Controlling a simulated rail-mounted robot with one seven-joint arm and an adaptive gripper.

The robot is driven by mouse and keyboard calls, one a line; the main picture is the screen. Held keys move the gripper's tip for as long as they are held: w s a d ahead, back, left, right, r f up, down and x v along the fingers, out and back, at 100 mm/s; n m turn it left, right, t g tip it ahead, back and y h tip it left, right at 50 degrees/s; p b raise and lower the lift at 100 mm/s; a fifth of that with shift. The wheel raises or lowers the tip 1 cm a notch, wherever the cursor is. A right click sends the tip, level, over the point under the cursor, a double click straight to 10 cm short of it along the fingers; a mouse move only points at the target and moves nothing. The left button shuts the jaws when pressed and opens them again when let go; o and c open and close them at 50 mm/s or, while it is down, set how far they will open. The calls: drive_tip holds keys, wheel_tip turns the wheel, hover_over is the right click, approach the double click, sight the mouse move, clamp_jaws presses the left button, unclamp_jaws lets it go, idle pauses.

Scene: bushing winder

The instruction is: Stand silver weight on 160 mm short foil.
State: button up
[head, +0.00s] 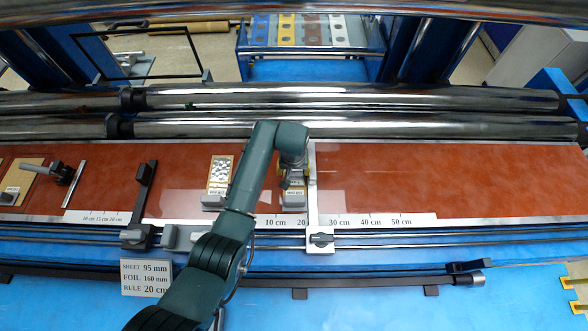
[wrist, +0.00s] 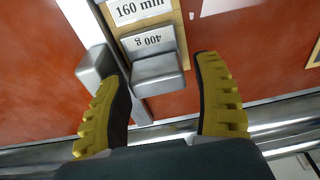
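A silver-grey weight (wrist: 156,75) with an upside-down "400 g" label is in the wrist view, over a tan strip (wrist: 182,45) with a "160 mm" label (wrist: 138,10). My gripper (wrist: 160,75) is open, with one yellow finger on each side of the weight and gaps on both sides. I cannot tell whether the weight touches the strip. In the head view my gripper (head: 296,178) is low over this strip and hides much of it. Another strip (head: 219,173) with a silvery patterned face lies to the left, with a grey block (head: 213,203) at its front end.
The rule's metal bar (head: 312,185) stands close right of my gripper; it shows in the wrist view (wrist: 132,70) beside a grey block (wrist: 97,66). Chrome rollers (head: 350,127) run behind. The brown sheet (head: 450,180) is clear to the right. A sign (head: 146,278) reads "FOIL 160 mm".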

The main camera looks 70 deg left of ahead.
sight(295, 182)
drive_tip(key=shift+o, duration=0.3)
drive_tip(key=shift+d+f, duration=0.1)
drive_tip(key=shift+f, duration=0.25)
drive_tip(key=shift+w+r, duration=0.1)
drive_tip(key=shift+r, duration=0.05)
wheel_tip(295, 182, up, 13)
drive_tip(key=d, duration=0.1)
drive_tip(key=shift+s+d+r+p, duration=0.15)
drive_tip(key=shift+s+d+p, duration=0.05)
drive_tip(key=shift+d+p, duration=0.2)
drive_tip(key=shift+w, duration=0.1)
